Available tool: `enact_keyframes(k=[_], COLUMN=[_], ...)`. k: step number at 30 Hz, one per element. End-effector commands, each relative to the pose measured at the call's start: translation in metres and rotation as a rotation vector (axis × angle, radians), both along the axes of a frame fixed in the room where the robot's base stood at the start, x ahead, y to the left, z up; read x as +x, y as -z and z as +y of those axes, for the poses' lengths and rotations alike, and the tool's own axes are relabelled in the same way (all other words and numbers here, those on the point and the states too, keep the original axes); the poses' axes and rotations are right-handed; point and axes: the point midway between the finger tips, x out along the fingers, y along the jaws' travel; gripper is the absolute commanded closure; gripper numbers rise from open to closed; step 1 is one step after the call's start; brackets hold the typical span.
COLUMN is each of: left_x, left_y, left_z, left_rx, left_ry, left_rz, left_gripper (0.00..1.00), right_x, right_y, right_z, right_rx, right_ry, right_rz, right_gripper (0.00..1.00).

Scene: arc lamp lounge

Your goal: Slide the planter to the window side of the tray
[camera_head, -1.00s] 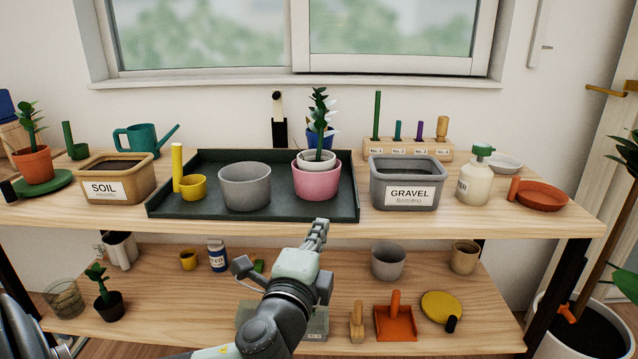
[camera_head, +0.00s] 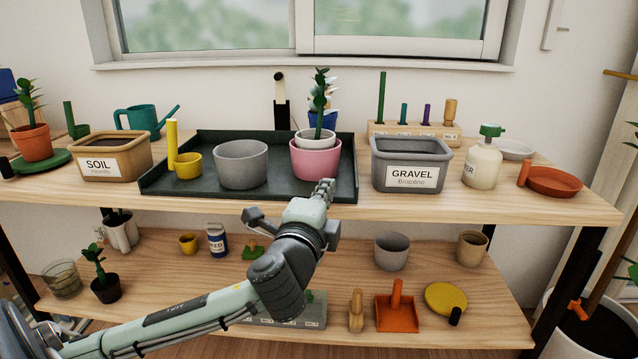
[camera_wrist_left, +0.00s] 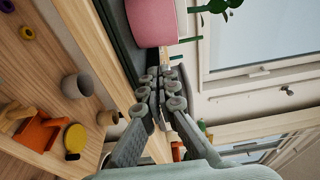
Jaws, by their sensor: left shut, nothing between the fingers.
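The dark green tray (camera_head: 200,189) lies on the upper shelf below the window. A pink planter (camera_head: 315,163) stands upright in its right part, with a white pot (camera_head: 315,141) and leafy plant in it. It also shows in the left wrist view (camera_wrist_left: 150,22). A grey pot (camera_head: 241,166) and a yellow pot (camera_head: 188,164) stand further left in the tray. My left gripper (camera_head: 326,186) is shut and empty, at the tray's front edge just in front of the planter. Its fingertips (camera_wrist_left: 164,78) point past the planter; I cannot tell whether they touch. My right gripper is not in view.
The gravel bin (camera_head: 409,166) stands just right of the tray, the soil bin (camera_head: 111,158) to its left. A wooden tool block (camera_head: 412,132) stands behind. The window (camera_head: 300,30) is at the back. The lower shelf (camera_head: 200,290) holds several pots and tools.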

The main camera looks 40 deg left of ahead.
Motion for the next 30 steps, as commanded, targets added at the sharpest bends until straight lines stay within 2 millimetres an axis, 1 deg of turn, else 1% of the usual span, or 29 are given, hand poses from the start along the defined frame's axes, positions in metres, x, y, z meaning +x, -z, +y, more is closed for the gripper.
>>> enact_keyframes(k=[1, 5, 6, 9, 12, 16, 26, 29, 30], left_x=[0.011, 0.036, 0.037, 0.042, 0.046, 0.048, 0.049, 0.052, 0.054], left_y=[-0.005, -0.004, -0.003, -0.003, -0.002, -0.002, -0.002, -0.002, -0.001], left_z=[0.006, 0.015, 0.023, 0.036, 0.044, 0.050, 0.051, 0.057, 0.062], left_rx=[0.003, 0.003, 0.006, 0.005, 0.003, 0.002, 0.001, 0.001, 0.002], left_ry=[-0.004, -0.004, -0.004, -0.003, -0.002, -0.002, -0.001, -0.003, -0.004], left_rz=[-0.002, -0.002, 0.001, 0.001, 0.002, 0.001, 0.001, 0.002, 0.004], left_gripper=[1.00, 1.00, 1.00, 1.00, 1.00, 1.00, 1.00, 1.00, 1.00], right_x=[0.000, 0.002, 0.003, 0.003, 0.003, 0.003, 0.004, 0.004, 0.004], right_y=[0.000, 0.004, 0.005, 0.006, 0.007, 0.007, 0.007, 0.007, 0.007], right_z=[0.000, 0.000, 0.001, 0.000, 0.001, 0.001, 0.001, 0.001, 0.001], right_rx=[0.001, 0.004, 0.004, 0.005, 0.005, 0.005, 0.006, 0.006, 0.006], right_ry=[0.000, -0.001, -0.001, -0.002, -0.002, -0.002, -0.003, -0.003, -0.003], right_rz=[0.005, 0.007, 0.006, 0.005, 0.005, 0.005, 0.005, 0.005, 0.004], right_gripper=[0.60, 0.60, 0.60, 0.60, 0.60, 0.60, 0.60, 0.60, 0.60])
